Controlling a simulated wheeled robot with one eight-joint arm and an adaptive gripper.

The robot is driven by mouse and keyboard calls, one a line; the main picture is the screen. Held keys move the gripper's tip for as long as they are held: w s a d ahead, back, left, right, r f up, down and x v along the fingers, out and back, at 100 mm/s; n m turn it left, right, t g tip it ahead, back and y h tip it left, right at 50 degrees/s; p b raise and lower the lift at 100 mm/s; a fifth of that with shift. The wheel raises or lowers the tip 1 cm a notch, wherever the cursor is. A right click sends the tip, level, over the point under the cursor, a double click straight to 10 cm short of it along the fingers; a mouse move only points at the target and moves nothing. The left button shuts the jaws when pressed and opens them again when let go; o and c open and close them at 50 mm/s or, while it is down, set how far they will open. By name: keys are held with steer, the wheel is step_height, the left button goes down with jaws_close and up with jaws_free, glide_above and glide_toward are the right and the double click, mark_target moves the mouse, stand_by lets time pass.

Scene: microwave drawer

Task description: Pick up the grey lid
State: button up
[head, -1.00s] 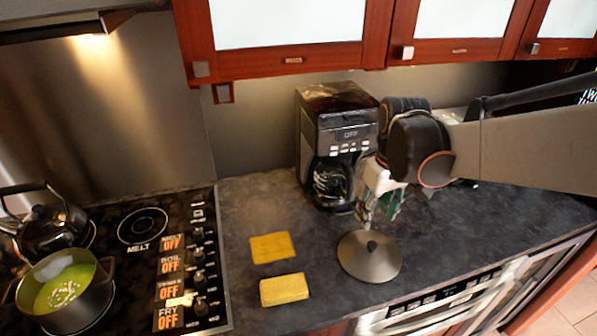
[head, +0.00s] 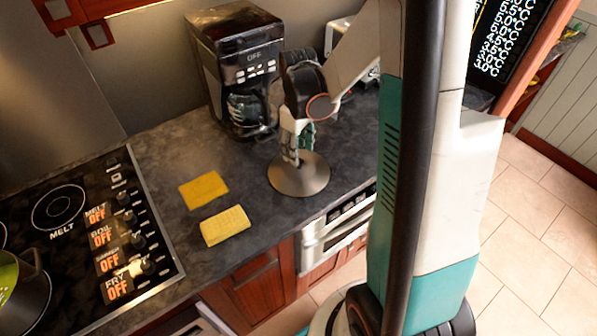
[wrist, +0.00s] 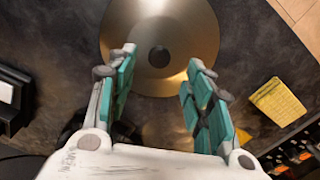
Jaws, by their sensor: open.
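The grey lid (head: 312,176) lies on the dark countertop, to the right of two yellow sponges in the head view. It is a round metallic disc, and the wrist view shows it from above (wrist: 190,35) with a dark knob (wrist: 159,57) at its middle. My gripper (head: 291,158) is over the lid's far left part in the head view, pointing down, and partly hides the knob. In the wrist view my gripper (wrist: 160,70) is open, with its teal-padded fingers apart on either side of the knob and nothing between them. The height gap to the lid is hard to tell.
A coffee maker (head: 236,62) stands behind the lid. A flat yellow sponge (head: 204,189) and a thicker one (head: 226,226) lie to the left, then the stove (head: 75,235) with a pot (head: 22,290). The counter's front edge is close to the lid.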

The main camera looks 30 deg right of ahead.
mark_target(299, 167)
steer(key=shift+d+f+b, duration=0.1)
steer(key=shift+f+b, duration=0.8)
steer(key=shift+f, duration=1.9)
steer(key=shift+s+r, duration=0.1)
jaws_close()
